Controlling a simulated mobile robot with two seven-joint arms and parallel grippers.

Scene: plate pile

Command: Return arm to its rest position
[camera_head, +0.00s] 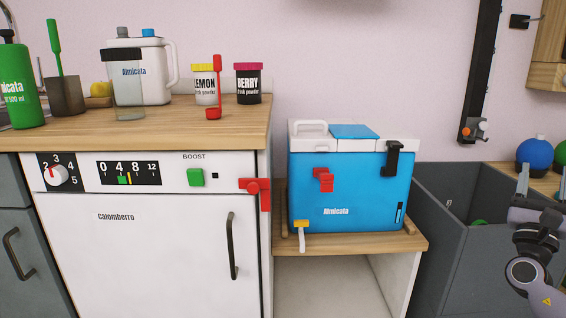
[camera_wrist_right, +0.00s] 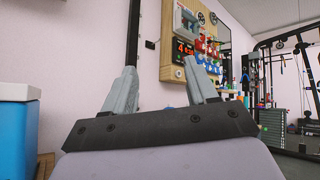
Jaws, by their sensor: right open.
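My right gripper (camera_head: 538,182) is at the right edge of the head view, raised in front of the grey bin. Its two fingers also show in the right wrist view (camera_wrist_right: 162,88), apart and with nothing between them. My right arm comes in from the lower right corner. My left gripper is in neither view. No plates show in either view.
A blue cooler (camera_head: 340,190) stands on a low wooden shelf (camera_head: 388,242). An open grey bin (camera_head: 440,225) is to its right. A white dishwasher (camera_head: 150,250) is under the wooden counter (camera_head: 190,128) at left. A pegboard (camera_wrist_right: 178,40) hangs on the wall.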

